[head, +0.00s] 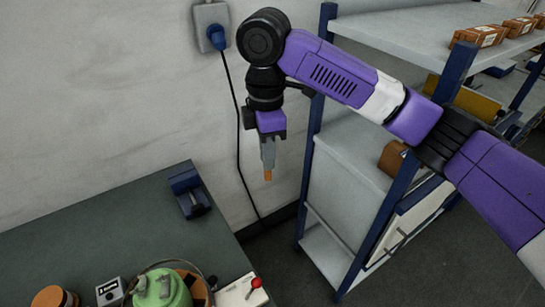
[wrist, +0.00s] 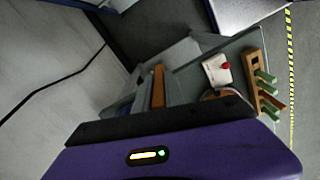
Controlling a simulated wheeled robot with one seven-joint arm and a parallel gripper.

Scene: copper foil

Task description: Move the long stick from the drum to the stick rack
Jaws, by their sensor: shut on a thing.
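My gripper (head: 268,160) hangs in the air to the right of the grey table, pointing down. It is shut on an orange-brown stick, the long stick (head: 268,176), whose short lower end shows below the fingers. In the wrist view the stick (wrist: 158,86) lies between the two grey fingers. A wooden block with green and brown sticks, which looks like the stick rack (wrist: 254,70), is at the right of the wrist view. I cannot tell which thing is the drum.
On the grey table (head: 110,225) stand a blue clamp-like device (head: 189,192), a green vessel (head: 162,291), a brown round piece (head: 55,297) and a white box with a red knob (head: 240,291). A blue-framed shelf (head: 330,120) stands to the right, close to my arm. A cable (head: 238,130) hangs along the wall.

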